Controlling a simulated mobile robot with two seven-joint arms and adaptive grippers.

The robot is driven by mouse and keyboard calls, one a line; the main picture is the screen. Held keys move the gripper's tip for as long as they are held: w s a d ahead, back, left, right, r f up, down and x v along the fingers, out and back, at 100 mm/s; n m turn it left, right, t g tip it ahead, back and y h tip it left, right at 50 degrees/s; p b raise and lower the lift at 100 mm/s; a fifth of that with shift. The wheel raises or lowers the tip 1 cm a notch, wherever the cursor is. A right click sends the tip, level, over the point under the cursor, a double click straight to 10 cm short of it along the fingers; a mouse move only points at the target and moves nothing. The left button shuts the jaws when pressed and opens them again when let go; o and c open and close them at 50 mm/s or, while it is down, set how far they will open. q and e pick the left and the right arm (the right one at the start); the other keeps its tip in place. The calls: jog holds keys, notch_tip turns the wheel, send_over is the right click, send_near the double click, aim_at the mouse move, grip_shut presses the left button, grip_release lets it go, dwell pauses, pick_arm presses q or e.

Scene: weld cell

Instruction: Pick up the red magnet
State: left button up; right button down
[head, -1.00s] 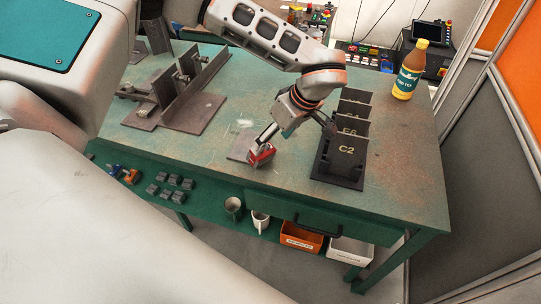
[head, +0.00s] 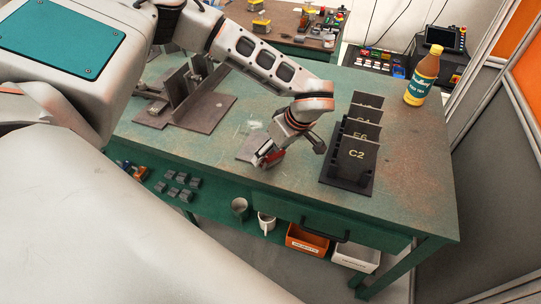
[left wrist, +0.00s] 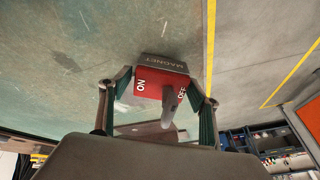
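The red magnet (left wrist: 161,84), a red block with a dark face marked MAGNET and a grey lever, shows in the left wrist view. In the head view the red magnet (head: 272,158) is at the table's front edge area, partly hidden by my left gripper (head: 266,155). In the left wrist view my left gripper (left wrist: 160,90) has its two fingers apart, one on each side of the magnet. Narrow gaps seem to show between fingers and magnet. My right gripper is not in view.
A flat grey plate (head: 250,147) lies beside the magnet on the green table (head: 300,185). A black rack (head: 347,181) with upright labelled plates, such as C2, stands just to the right. A bottle (head: 421,80) stands at the back right. Metal fixtures (head: 205,108) stand left.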

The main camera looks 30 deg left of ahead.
pick_arm(q)
jog(key=c, duration=1.2)
grip_shut()
jog(key=shift+r, duration=0.1)
